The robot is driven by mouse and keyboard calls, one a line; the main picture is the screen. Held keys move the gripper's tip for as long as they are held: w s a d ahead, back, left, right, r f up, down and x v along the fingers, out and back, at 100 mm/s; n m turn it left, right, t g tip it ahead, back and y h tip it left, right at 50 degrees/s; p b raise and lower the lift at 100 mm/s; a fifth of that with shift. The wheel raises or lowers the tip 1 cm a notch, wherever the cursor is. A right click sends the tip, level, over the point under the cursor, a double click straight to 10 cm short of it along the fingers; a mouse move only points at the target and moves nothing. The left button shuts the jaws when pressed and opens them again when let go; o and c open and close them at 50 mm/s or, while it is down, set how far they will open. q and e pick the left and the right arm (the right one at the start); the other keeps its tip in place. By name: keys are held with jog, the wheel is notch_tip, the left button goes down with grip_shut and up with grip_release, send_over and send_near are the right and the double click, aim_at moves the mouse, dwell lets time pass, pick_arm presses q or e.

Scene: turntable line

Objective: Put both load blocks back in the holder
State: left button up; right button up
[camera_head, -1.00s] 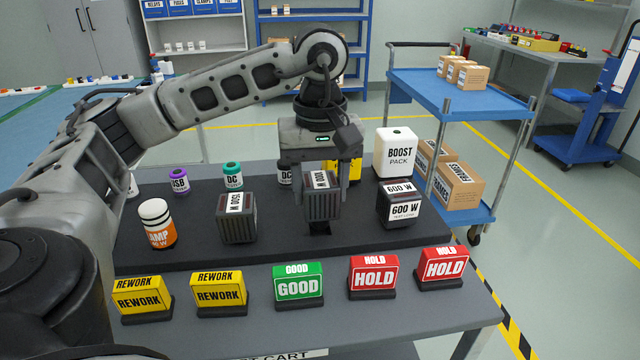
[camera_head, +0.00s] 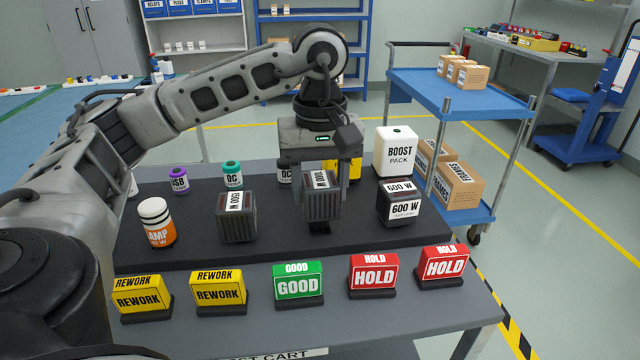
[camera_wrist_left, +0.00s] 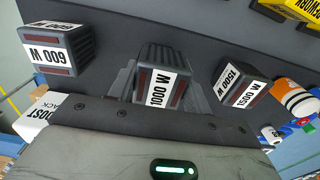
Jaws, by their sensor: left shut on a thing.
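My left gripper (camera_head: 322,212) is shut on the dark ribbed 1000 W load block (camera_head: 320,182), upright at the middle of the dark raised holder board (camera_head: 275,250). In the left wrist view the 1000 W block (camera_wrist_left: 164,75) sits between the fingers. Its underside is hidden, so I cannot tell how fully it is seated. The 1500 W block (camera_head: 237,222) stands on the board to the left, apart from the gripper. The 600 W block (camera_head: 400,208) stands to the right. My right gripper is not in view.
An orange-white lamp (camera_head: 157,225) stands left on the board; a white boost pack (camera_head: 395,152) stands behind the 600 W block. Purple (camera_head: 180,180) and teal (camera_head: 232,175) canisters stand behind. Yellow, green (camera_head: 298,285) and red signs line the front of the cart.

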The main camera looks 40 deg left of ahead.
pick_arm(q)
jog(key=shift+f, duration=0.35)
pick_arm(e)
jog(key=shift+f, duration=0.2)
